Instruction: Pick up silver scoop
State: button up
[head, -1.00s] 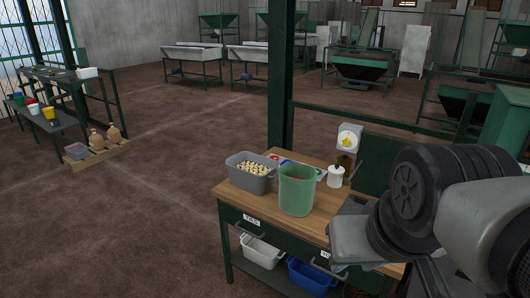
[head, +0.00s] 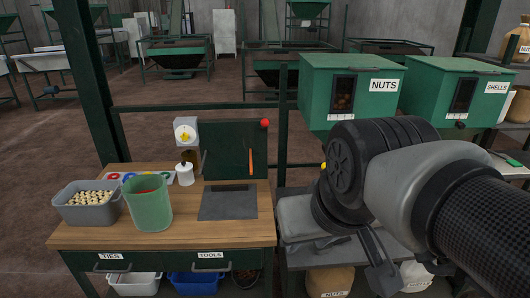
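I cannot make out a silver scoop in the head view. Part of it could be hidden behind my arm or inside a container. My gripper (head: 385,268) is at the lower right, below the dark wrist of my arm, in front of the right-hand grey table. Only dark parts of it show, and its opening is not clear. Nothing is visibly held.
Green boxes labelled NUTS (head: 350,92) and SHELLS (head: 458,90) stand behind my arm. Open floor (head: 60,130) lies at the left.

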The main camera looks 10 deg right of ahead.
aim_at(327, 250)
jog(key=z, duration=0.75)
jog(key=i+l+u, duration=0.25)
jog(key=i+l, duration=0.35)
jog(key=i+l+u, duration=0.25)
jog(key=i+l, duration=0.35)
jog(key=l, duration=0.15)
